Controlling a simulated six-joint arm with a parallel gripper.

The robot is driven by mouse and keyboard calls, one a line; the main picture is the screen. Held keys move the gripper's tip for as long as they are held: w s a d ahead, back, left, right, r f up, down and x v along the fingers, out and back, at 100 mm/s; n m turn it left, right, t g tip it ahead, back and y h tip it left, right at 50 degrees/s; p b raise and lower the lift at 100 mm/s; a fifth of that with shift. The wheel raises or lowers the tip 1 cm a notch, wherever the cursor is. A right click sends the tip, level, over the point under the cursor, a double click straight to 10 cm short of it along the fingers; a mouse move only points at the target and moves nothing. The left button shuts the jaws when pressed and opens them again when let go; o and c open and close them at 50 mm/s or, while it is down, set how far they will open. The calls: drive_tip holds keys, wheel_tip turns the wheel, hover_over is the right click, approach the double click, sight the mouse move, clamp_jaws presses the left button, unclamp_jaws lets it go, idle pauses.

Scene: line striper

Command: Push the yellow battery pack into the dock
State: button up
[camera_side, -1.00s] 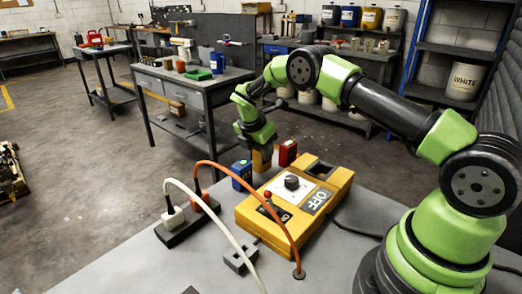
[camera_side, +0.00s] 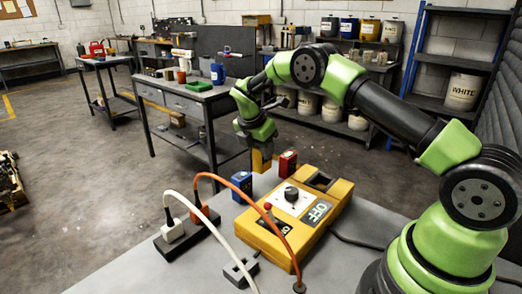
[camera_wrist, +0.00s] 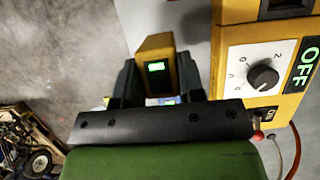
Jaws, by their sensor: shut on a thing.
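In the wrist view the pack (camera_wrist: 154,48), with a lit green display, sits between the two dark fingers of my gripper (camera_wrist: 158,82). The yellow dock box (camera_side: 278,246) lies on the table, with a dial and an OFF label. A dark open recess (camera_side: 320,182) is at its far end. In the wrist view the box (camera_wrist: 233,14) is right of the pack and apart from it. The pack's lower end is partly hidden.
A blue pack (camera_side: 241,186) and a red pack (camera_side: 287,162) stand by the box's far left side. A power strip (camera_side: 174,245) with white and orange cables (camera_side: 277,223) is at the left. The cables arch over the table and box front.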

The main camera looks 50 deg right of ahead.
drive_tip(key=shift+r, duration=0.15)
wheel_tip(320, 180, up, 12)
drive_tip(key=s+d, duration=0.5)
drive_tip(key=s, duration=0.2)
drive_tip(key=s+d, duration=0.1)
drive_tip(key=s, duration=0.7)
wheel_tip(320, 180, down, 11)
idle(0.4)
drive_tip(key=shift+f, duration=2.1)
idle(1.4)
drive_tip(key=o, duration=1.3)
